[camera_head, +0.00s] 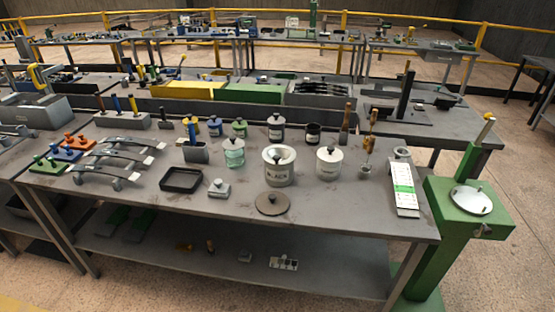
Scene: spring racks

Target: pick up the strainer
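No object can be identified for certain as the strainer at this size. A light can (278,174) marked "BLACK" stands near the front middle of the table. A pale ring with a dark shape inside (279,155) shows in its mouth; I cannot tell whether this is the strainer. Neither of my grippers is in view.
The grey table (340,217) has bare front space. A lidded white can (329,162), a glass jar (234,153) and a black tray (181,180) stand near the "BLACK" can. A white-and-green panel (404,188) and green stand (437,225) are at right.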

